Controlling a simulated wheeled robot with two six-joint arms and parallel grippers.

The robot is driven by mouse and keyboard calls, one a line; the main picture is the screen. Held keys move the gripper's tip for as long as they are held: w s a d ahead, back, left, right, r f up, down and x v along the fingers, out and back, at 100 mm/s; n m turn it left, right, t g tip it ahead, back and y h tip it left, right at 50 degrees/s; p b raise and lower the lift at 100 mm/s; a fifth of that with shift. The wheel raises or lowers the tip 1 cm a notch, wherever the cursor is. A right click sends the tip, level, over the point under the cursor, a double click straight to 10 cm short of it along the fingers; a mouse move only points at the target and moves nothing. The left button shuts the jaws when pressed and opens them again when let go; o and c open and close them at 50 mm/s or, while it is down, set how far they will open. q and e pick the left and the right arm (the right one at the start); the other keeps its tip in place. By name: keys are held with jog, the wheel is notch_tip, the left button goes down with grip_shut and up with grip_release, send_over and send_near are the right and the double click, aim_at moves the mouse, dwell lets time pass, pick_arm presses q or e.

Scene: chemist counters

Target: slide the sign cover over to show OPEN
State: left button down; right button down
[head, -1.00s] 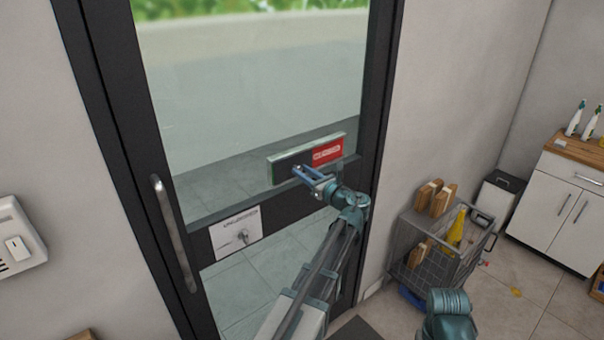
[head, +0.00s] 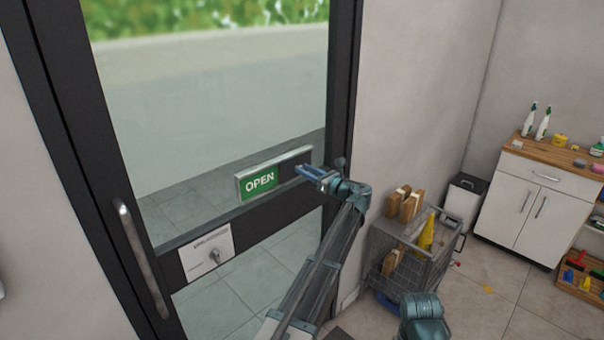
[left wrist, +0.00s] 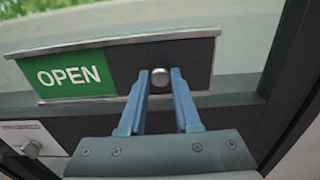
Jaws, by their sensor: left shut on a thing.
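The sign (head: 242,191) is mounted on the glass door in the head view, in a light metal frame. Its left half shows the green OPEN panel (head: 261,182). The dark sliding cover (head: 289,169) sits over the right half, and no red CLOSED panel shows. My left gripper (head: 300,170) is at the cover. In the left wrist view its blue fingers (left wrist: 160,84) are shut on the round metal knob (left wrist: 159,76) of the cover (left wrist: 190,62); the OPEN panel (left wrist: 68,77) is clear to the left. My right gripper is not in view.
A vertical door handle (head: 141,258) is at the left. A wire cart (head: 404,252) and a white cabinet (head: 527,205) stand at the right.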

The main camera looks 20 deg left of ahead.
pick_arm(q)
jog(key=shift+w+d, duration=0.1)
jog(key=shift+w, duration=0.1)
jog(key=c, duration=0.6)
grip_release()
jog(key=shift+w, duration=0.1)
jog(key=shift+c, duration=0.2)
jog(key=v, duration=1.4)
